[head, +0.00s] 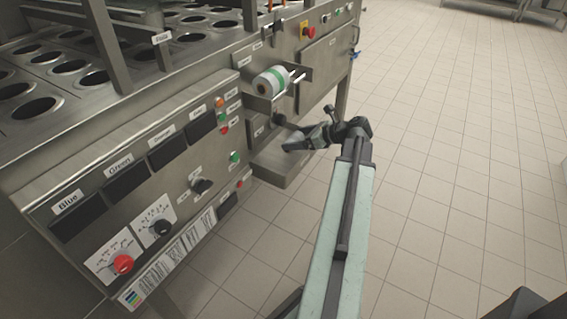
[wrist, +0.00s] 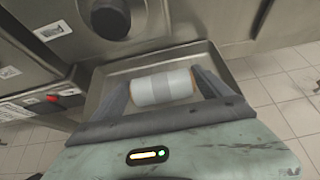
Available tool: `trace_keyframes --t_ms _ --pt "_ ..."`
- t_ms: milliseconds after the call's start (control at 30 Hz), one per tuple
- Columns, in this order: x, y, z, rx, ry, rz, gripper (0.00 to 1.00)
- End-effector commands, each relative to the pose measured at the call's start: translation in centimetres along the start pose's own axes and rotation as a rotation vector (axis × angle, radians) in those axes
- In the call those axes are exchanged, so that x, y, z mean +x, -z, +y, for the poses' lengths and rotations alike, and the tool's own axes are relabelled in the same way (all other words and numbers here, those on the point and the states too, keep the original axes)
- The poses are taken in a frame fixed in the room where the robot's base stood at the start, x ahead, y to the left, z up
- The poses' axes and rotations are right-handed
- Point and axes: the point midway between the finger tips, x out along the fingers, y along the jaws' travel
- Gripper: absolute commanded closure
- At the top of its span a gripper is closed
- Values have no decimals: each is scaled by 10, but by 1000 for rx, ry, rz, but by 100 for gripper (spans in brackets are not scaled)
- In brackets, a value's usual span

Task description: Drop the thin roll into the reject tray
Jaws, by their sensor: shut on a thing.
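The thin roll (wrist: 161,87), white with a grey band, lies crosswise between the fingers of my gripper (wrist: 163,90) in the wrist view. My gripper is shut on it, one finger at each end. The steel reject tray (wrist: 150,62) lies behind and below the roll in that view, with its rim around it. In the head view my gripper (head: 305,142) is over the reject tray (head: 272,173), low on the machine's front. The held roll cannot be made out there.
Another roll with a green band (head: 271,82) sits on a holder on the machine front, above my gripper. A control panel (head: 150,200) with knobs and buttons juts out at the left. Open tiled floor (head: 460,150) lies to the right.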

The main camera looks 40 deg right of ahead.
Motion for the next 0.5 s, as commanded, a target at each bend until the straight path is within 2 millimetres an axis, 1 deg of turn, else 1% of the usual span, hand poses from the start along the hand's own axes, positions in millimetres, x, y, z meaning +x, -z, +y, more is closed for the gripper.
trace_keyframes --t_ms 33,267,300,333,500 --pt "3 5 0 0 0 0 57" --pt "1 3 0 0 1 0 57" --pt "1 3 0 0 1 0 4" --pt "1 3 0 1 1 0 0" --pt "1 3 -1 1 1 0 0"
